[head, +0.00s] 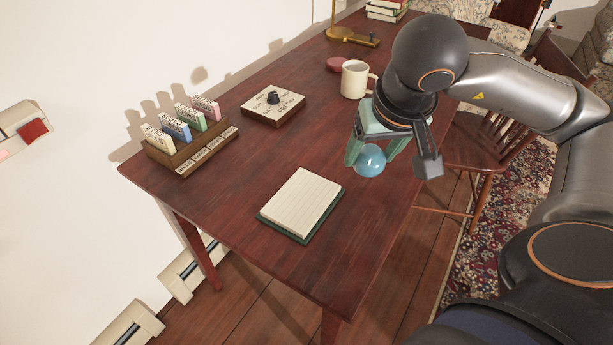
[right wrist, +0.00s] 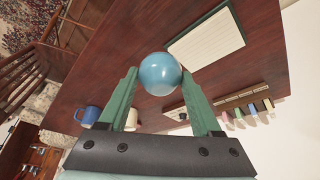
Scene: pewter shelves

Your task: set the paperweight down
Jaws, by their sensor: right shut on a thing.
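The paperweight is a glossy blue ball (head: 370,160). My right gripper (head: 368,152) is shut on it, with a green finger on each side, near the table's right edge in the head view. In the right wrist view the blue ball (right wrist: 160,73) sits between the tips of the two green fingers (right wrist: 158,85). I cannot tell exactly how high the ball is above the table (head: 230,205). My left gripper is not in view.
A lined notepad (head: 302,203) on a green base lies left of the ball. A wooden chair (head: 484,150) is beside the table. Bare tabletop surrounds the notepad.

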